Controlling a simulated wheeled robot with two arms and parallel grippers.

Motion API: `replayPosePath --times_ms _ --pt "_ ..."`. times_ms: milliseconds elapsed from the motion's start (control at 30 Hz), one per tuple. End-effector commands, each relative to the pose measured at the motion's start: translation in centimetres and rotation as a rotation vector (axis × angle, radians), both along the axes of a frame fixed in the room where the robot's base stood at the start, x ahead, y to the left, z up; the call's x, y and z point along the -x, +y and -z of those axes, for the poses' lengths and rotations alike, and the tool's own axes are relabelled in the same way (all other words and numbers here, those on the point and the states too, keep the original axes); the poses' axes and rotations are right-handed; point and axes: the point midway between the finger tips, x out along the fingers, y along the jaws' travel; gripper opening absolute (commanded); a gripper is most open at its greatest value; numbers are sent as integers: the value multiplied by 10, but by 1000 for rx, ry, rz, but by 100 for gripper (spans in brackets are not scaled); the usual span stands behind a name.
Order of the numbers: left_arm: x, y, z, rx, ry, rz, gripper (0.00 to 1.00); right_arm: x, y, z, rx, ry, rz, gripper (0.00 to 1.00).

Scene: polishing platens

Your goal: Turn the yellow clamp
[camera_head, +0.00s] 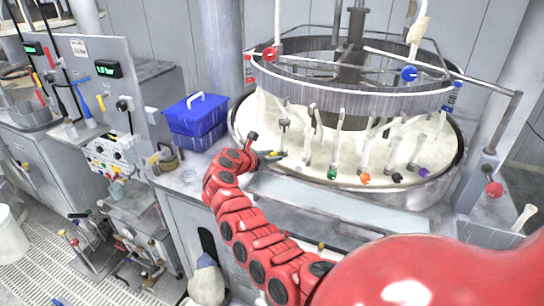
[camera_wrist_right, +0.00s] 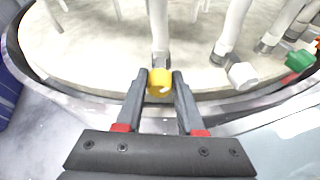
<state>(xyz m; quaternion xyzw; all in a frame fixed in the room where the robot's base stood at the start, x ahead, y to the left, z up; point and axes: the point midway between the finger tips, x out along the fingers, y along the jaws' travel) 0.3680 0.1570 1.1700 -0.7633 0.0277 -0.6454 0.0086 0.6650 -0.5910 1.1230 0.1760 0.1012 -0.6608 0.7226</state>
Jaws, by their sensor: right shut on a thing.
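The yellow clamp (camera_wrist_right: 160,82) is a small round knob at the foot of a pale upright post, near the rim of the round platen (camera_wrist_right: 200,88). In the right wrist view my right gripper (camera_wrist_right: 161,78) has its two dark fingers on either side of the knob, closed on it. In the head view the right gripper (camera_head: 277,155) reaches over the near left rim of the platen at the end of my red arm. The gripper largely hides the clamp there. My left gripper is not in view.
A white clamp (camera_wrist_right: 242,75) and a green clamp (camera_wrist_right: 300,60) sit to the right along the rim. A blue box (camera_head: 196,122) stands left of the platen. A ring frame (camera_head: 350,98) hangs above.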

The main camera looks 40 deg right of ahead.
Motion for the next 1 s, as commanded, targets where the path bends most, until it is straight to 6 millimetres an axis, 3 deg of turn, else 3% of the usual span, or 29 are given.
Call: replayPosePath --times_ms 167,400,600,1000 --pt "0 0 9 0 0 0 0 -2 0 2 5 31 -3 0" --pt "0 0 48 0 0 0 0 -5 2 6 25 269 -3 0" --pt "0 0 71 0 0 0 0 -5 1 4 34 441 0 0" --pt "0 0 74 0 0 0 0 -4 1 1 29 497 1 0"
